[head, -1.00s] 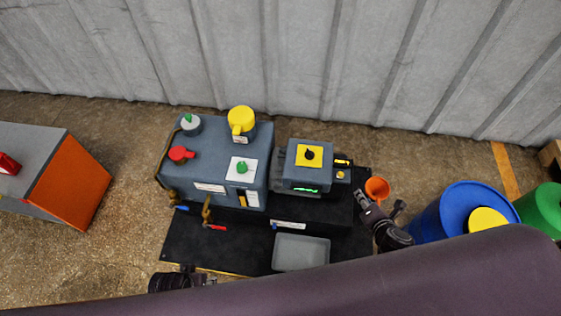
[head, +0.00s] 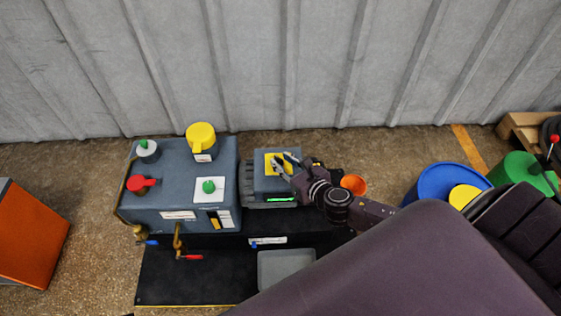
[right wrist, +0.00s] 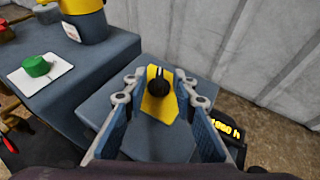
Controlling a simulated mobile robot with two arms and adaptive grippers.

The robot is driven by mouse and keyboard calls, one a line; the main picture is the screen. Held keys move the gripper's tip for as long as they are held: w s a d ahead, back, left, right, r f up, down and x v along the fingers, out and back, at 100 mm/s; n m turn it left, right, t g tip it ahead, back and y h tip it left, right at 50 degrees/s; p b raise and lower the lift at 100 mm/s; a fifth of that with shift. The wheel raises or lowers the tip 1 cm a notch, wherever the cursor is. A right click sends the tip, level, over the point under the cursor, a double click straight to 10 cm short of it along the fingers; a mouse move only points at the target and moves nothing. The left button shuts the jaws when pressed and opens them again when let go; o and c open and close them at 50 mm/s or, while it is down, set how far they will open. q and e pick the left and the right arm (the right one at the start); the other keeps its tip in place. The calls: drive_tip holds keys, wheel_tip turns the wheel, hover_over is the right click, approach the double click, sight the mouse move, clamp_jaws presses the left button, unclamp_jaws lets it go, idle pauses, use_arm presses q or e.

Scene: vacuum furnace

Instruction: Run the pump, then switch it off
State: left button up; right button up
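The pump's grey motor box (head: 263,186) carries a yellow plate (right wrist: 146,106) with a black rotary knob (right wrist: 159,88). My right gripper (head: 282,162) is over this plate. In the right wrist view its fingers (right wrist: 158,88) are spread apart, one on each side of the knob; I cannot tell whether they touch it. The larger grey pump body (head: 172,190) stands to the left. My left gripper is not in view.
The pump body has a yellow cap (head: 201,136), a red handle (head: 140,184) and a green knob (head: 209,187). An orange funnel (head: 354,184) is right of the motor. A grey tray (head: 262,272) lies in front. A blue drum (head: 432,181) stands at right.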

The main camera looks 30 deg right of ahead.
drive_tip(key=shift+w+a+f, duration=0.1)
drive_tip(key=shift+w+f, duration=0.15)
drive_tip(key=shift+w, duration=0.25)
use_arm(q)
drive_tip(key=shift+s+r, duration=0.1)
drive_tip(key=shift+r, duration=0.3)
use_arm(e)
clamp_jaws()
